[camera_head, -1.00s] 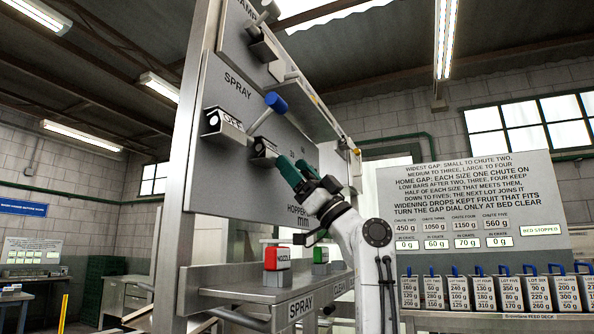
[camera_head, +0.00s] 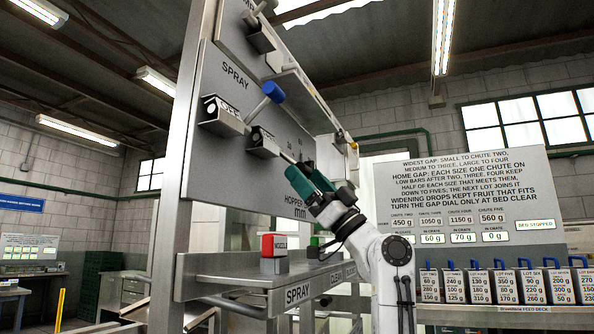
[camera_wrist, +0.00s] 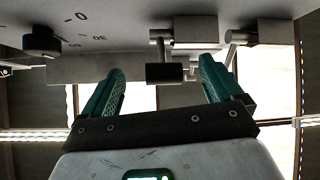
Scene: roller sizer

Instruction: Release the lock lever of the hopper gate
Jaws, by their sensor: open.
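A small grey lever box (camera_head: 263,141) with a short bar sits on the upright panel (camera_head: 240,170); I cannot read its label clearly, so cannot confirm it is the gate lock. My gripper (camera_head: 309,173), with teal fingers, is just right of and below it, pointing up-left. In the wrist view, my gripper (camera_wrist: 161,70) is open, and a dark lever grip (camera_wrist: 165,73) shows between its fingers, with space on both sides. I cannot tell the depth between them. The grip hangs by a rod from a grey box (camera_wrist: 196,28).
A blue-knobbed lever (camera_head: 273,92) and another box (camera_head: 221,116) are up-left on the panel. A dark dial knob (camera_wrist: 41,40) stands beside scale marks in the wrist view. A shelf (camera_head: 230,268) below carries a red-topped block (camera_head: 273,246). Several lot boxes stand at right.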

